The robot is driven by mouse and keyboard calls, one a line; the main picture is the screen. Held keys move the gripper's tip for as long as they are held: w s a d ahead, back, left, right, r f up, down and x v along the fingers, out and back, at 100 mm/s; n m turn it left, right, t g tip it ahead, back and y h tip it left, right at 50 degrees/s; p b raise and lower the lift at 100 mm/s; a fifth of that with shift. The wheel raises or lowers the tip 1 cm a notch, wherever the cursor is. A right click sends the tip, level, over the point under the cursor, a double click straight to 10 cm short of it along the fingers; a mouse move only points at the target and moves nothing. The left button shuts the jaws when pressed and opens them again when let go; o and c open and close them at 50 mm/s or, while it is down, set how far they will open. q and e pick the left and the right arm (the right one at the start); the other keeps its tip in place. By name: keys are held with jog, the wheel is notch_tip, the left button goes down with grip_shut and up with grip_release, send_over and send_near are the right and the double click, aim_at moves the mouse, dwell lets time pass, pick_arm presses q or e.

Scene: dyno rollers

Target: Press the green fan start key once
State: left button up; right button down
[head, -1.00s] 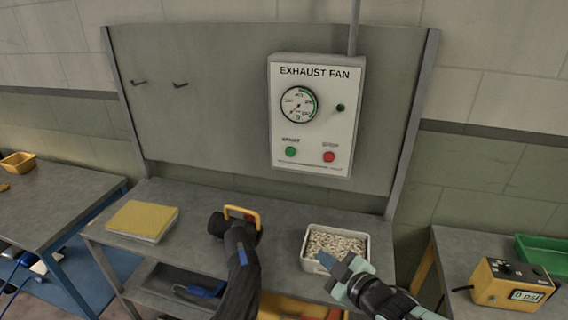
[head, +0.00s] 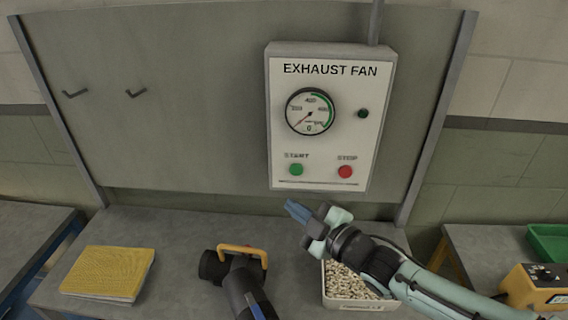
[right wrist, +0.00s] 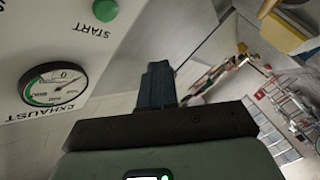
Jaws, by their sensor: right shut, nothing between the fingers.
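The green start key (head: 296,169) sits at the lower left of the white exhaust fan panel (head: 325,75), under the word START. It also shows at the top of the right wrist view (right wrist: 105,10). A red stop key (head: 345,172) is to its right. The gauge (head: 310,112) needle points near 0, and the small lamp (head: 363,113) looks dark. My right gripper (head: 292,207) is shut and empty, below the start key in the head view and apart from it. Its blue fingertips are together in the right wrist view (right wrist: 157,84). My left gripper is not in view.
A tray of light pellets (head: 350,286) stands on the bench under my right arm. A black tool with a yellow handle (head: 240,255) and a yellow book (head: 108,272) lie to the left. Two hooks are on the back board (head: 190,90).

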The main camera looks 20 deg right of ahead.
aim_at(296, 170)
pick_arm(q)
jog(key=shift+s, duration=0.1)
pick_arm(e)
jog(key=shift+s+d, duration=0.1)
jog(key=shift+s, duration=0.1)
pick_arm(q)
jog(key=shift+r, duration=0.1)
pick_arm(e)
jog(key=shift+w, duration=0.1)
pick_arm(q)
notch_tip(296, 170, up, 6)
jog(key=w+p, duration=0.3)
jog(key=p, duration=0.1)
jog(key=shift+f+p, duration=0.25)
jog(key=shift+p, duration=0.15)
pick_arm(e)
jog(key=w+d, duration=0.3)
jog(key=w, duration=0.5)
jog(key=shift+d, duration=0.4)
dwell(0.5)
jog(key=shift+w+d, duration=0.15)
jog(key=shift+w, duration=0.2)
